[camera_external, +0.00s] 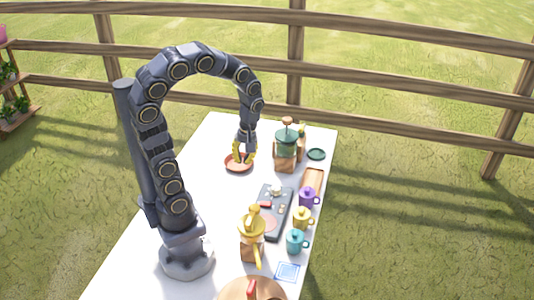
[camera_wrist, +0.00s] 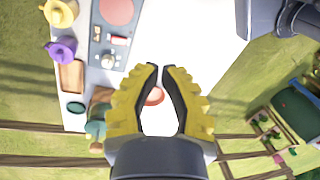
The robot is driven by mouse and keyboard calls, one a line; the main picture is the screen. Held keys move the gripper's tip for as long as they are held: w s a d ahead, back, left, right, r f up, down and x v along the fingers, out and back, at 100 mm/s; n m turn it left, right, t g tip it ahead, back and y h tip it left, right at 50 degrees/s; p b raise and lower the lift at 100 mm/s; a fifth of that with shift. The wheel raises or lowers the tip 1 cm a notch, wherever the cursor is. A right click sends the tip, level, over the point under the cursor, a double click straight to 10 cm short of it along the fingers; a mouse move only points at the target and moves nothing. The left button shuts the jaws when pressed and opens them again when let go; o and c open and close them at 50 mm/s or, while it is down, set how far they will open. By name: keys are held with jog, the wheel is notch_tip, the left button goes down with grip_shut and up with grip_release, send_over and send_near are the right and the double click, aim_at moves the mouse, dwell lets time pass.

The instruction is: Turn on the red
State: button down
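A dark grey panel (camera_external: 283,207) lies on the white table. On it are a small red part (camera_external: 265,204), a flat reddish disc (camera_external: 266,222) and a pale knob (camera_external: 276,190). The wrist view also shows the panel (camera_wrist: 97,50) at the upper left, with the red part (camera_wrist: 118,40), the disc (camera_wrist: 117,10) and the knob (camera_wrist: 108,62). My gripper (camera_external: 243,157) is over a terracotta dish (camera_external: 232,167), left of and beyond the panel. Its yellow fingers (camera_wrist: 160,68) are apart by a narrow gap, and nothing is held between them.
A green-topped grinder (camera_external: 287,147) stands beyond the panel and a yellow-topped one (camera_external: 251,225) stands nearer. Purple (camera_external: 307,197), yellow (camera_external: 301,217) and teal (camera_external: 295,241) lidded mugs line the right side.

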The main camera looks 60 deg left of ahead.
jog(key=w+a+f+n, duration=0.2)
jog(key=w+f+n, duration=0.2)
jog(key=w+n, duration=0.25)
jog(key=n+y, duration=0.1)
jog(key=n, duration=0.8)
send_over(267, 202)
jog(key=w+d, duration=0.1)
jog(key=d, duration=0.1)
jog(key=w+x, duration=0.1)
jog(key=x, duration=0.5)
jog(key=shift+w+d, duration=0.15)
jog(key=shift+d, duration=0.1)
jog(key=shift+m, duration=0.25)
jog(key=shift+f, duration=0.1)
jog(key=x, duration=1.2)
jog(key=shift+w+d+f, duration=0.25)
jog(key=shift+f, duration=0.05)
jog(key=shift+w+d+f, duration=0.1)
jog(key=shift+w+f, duration=0.05)
jog(key=shift+f, duration=0.5)
